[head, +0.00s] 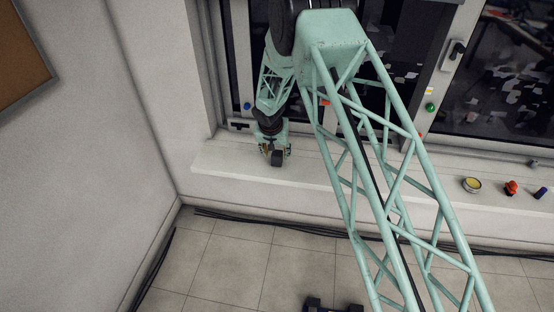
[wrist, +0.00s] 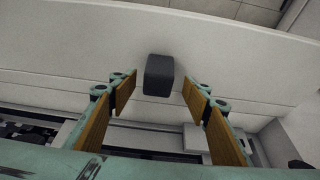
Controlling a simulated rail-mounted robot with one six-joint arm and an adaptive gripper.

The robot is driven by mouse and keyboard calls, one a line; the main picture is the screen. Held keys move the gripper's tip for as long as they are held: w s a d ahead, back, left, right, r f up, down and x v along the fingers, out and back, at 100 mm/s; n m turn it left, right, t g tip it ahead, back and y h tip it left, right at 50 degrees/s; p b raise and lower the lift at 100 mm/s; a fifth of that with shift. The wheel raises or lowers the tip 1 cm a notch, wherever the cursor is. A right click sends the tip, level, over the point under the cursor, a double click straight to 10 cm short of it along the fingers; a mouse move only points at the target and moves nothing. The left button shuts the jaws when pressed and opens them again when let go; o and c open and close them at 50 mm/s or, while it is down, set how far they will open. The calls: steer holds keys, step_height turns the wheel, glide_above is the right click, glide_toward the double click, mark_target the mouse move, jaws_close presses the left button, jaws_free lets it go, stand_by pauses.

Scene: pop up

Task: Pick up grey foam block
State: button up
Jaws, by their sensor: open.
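The grey foam block (wrist: 158,76) is a small dark grey block with rounded edges on the white window sill. In the wrist view it lies in line with the gap between my fingers, just beyond their tips. My gripper (wrist: 160,93) is open, with its wood-coloured finger pads apart on either side and nothing between them. In the head view my gripper (head: 275,153) is low over the left part of the sill, and a dark shape at its tips (head: 277,158) looks like the block. I cannot tell whether the fingers touch it.
The white sill (head: 225,165) runs along the window. A yellow-topped tin (head: 472,184), a red object (head: 511,187) and a purple object (head: 541,192) stand at its right. The window frame is close behind my gripper. Dark cables (head: 290,235) run along the floor below.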

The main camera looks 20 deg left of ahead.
mark_target(277, 157)
steer(key=shift+x, duration=2.6)
steer(key=shift+d, duration=0.15)
steer(key=c, duration=0.8)
